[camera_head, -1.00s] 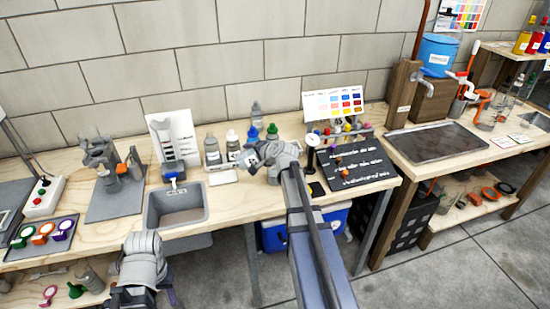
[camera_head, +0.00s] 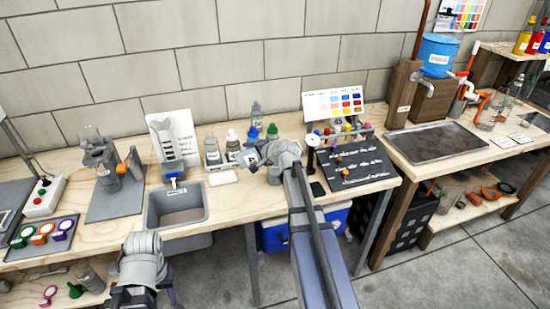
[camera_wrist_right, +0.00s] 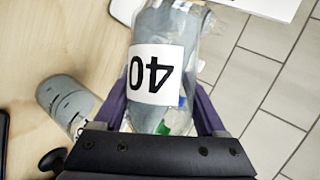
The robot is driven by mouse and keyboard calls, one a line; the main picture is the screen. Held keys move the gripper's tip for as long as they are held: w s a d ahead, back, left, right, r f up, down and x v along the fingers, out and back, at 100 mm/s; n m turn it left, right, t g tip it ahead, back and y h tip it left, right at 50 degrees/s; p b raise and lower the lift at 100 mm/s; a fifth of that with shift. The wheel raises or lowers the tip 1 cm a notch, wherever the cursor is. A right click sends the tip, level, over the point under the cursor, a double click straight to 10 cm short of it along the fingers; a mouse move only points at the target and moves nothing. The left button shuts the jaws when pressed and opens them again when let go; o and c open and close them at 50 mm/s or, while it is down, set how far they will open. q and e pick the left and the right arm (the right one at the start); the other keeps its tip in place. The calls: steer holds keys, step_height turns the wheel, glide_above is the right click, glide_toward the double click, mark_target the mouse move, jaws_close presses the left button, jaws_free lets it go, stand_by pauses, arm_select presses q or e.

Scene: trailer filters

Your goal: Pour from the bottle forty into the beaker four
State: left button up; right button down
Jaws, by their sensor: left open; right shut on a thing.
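A clear bottle with a white label reading 40 (camera_wrist_right: 158,73) is held between the fingers of my right gripper (camera_wrist_right: 162,118). The label appears upside down in the right wrist view, and the bottle holds greyish content. In the head view my right gripper (camera_head: 262,155) is above the bench, with the bottle's label (camera_head: 253,160) at its left, tilted. A grey cylindrical vessel with dark lines (camera_wrist_right: 64,100) stands apart to the left of the bottle in the right wrist view; I cannot read a four on it. My left gripper (camera_head: 134,298) is open and empty, low in front of the sink.
A sink (camera_head: 177,205) is set in the bench at left. Bottles (camera_head: 213,150) stand behind my right gripper, close by. A white tray (camera_head: 222,177) lies to its left. A black board (camera_head: 355,165) and a tube rack (camera_head: 340,130) are on its right.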

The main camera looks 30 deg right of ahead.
steer(key=shift+d+r+m+t+y, duration=0.3)
steer(key=shift+r+m+y, duration=0.3)
steer(key=shift+r+y, duration=0.1)
stand_by(2.5)
steer(key=shift+a+f+n+g+h, duration=0.2)
steer(key=shift+f+n+h, duration=0.2)
steer(key=shift+f+h, duration=0.05)
steer(key=shift+a+f+n+g+h, duration=0.15)
steer(key=shift+f+n+g+h, duration=0.05)
steer(key=shift+f+n+h, duration=0.25)
steer(key=shift+d+f, duration=0.1)
steer(key=shift+f, duration=0.05)
steer(key=shift+d, duration=0.1)
